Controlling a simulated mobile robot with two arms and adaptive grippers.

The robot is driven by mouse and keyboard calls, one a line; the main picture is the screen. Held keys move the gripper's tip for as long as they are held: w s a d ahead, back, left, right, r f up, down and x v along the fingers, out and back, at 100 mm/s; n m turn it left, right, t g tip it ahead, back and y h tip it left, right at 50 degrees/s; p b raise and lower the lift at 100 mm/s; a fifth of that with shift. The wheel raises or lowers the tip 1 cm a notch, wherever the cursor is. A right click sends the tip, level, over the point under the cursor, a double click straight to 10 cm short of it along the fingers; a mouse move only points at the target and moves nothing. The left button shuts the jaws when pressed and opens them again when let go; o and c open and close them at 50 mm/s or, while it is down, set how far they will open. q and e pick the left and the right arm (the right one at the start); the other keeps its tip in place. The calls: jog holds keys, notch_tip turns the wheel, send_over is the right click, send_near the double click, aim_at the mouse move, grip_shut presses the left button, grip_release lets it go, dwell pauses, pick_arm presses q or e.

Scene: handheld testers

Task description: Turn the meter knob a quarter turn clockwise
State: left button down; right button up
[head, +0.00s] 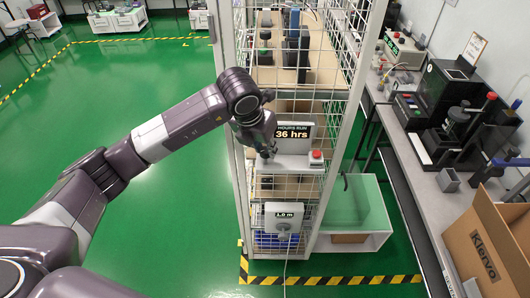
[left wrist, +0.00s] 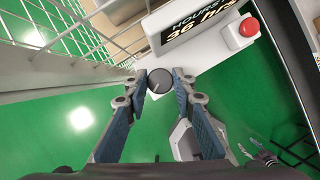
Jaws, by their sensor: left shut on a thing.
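The meter is a pale box (head: 290,162) with a black display reading "HOURS RUN 36 hrs" (head: 294,134) and a red button (head: 316,155). It stands at the wire-mesh cage. In the left wrist view, its round dark knob (left wrist: 159,81) sits on the pale face, below the display (left wrist: 196,22). My left gripper (head: 268,153) is at the left part of the meter, its fingertips closed on both sides of the knob. The gripper largely hides the knob in the head view.
The cage's white post (head: 222,40) and mesh stand close to my left arm. A box marked "1.0 m" (head: 284,213) hangs below the meter. A bench with black testers (head: 440,100) and a cardboard box (head: 490,240) is at the right.

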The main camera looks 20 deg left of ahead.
pick_arm(q)
jog(key=m+b, duration=0.1)
jog(key=b, duration=0.1)
jog(key=m+h+b, duration=0.1)
jog(key=m+b, duration=0.1)
jog(key=shift+w+a+f, duration=0.1)
jog(key=shift+a+f, duration=0.05)
jog(key=shift+f, duration=0.05)
jog(key=shift+r+m+g+h+b, duration=0.25)
jog(key=shift+m+g+h+b, duration=0.2)
jog(key=shift+m+b, duration=0.8)
jog(key=c, duration=1.6)
grip_release()
jog(key=v, duration=1.2)
